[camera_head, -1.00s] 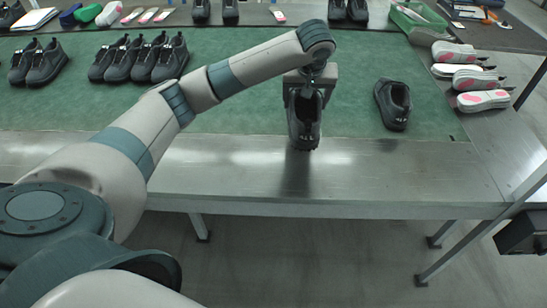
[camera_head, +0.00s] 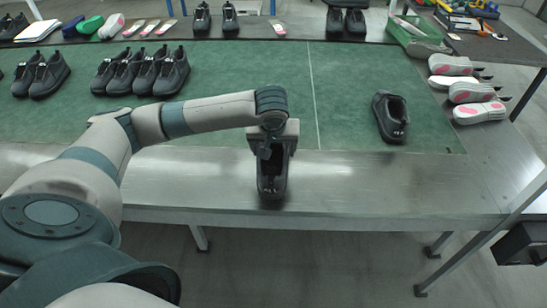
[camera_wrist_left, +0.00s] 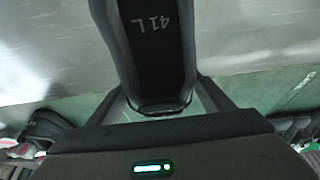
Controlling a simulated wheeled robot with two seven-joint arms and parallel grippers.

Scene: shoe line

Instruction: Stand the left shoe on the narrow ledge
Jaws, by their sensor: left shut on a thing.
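My left gripper (camera_head: 272,155) is shut on a dark shoe (camera_head: 271,186), over the bare metal strip at the table's front. In the left wrist view the shoe (camera_wrist_left: 155,50) shows "41 L" on its insole, between the gripper's fingers (camera_wrist_left: 160,108). The metal strip (camera_head: 380,185) is the narrow ledge in front of the green mat. Whether the shoe's sole touches the strip cannot be told. Another dark shoe (camera_head: 390,118) stands alone on the mat to the right. My right gripper is not in view.
Several dark shoes (camera_head: 140,72) stand in a row on the green mat (camera_head: 225,60) at the left. Pale soles with pink patches (camera_head: 470,92) lie at the right edge. A green crate (camera_head: 418,30) stands at the back right. The metal strip is clear on both sides of the held shoe.

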